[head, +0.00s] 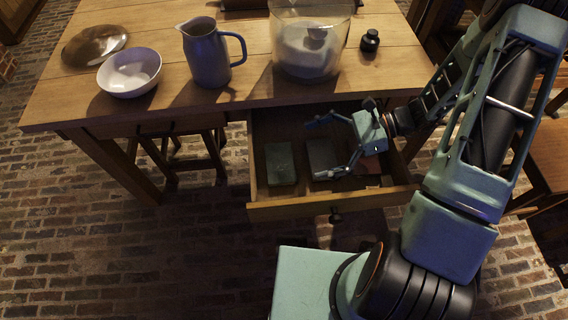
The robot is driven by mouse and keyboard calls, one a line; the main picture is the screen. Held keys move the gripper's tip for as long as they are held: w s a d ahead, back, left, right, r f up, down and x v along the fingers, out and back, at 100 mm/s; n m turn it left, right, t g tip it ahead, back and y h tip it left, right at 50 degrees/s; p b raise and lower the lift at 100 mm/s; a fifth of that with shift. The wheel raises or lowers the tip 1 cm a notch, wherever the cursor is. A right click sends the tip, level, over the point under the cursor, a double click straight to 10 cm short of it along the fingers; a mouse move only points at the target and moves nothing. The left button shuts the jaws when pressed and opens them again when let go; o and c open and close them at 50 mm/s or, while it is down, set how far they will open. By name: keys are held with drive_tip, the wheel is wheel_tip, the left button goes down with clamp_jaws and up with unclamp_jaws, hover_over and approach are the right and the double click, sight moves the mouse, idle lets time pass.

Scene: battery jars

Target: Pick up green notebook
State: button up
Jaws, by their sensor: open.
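The green notebook (280,164) lies flat in the left part of an open drawer (290,211) under the table. My gripper (315,150) reaches into the drawer from the right, its two fingers spread apart and empty. The fingers are to the right of the green notebook, over a dark grey flat item (324,155). I cannot tell how far above that item they are.
The wooden table (185,105) overhangs the back of the drawer. On it stand a white bowl (130,73), a blue-grey jug (207,55), a large glass jar (308,45) and a small dark bottle (370,41). The drawer's front wall and sides surround the notebook.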

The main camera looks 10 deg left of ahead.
sight(273, 163)
drive_tip(key=b+x, duration=0.1)
drive_tip(key=x, duration=0.4)
drive_tip(key=shift+s, duration=0.1)
drive_tip(key=b+x, duration=0.1)
drive_tip(key=x, duration=0.4)
drive_tip(key=shift+s+r, duration=0.2)
drive_tip(key=c, duration=1.1)
drive_tip(key=shift+r, duration=0.15)
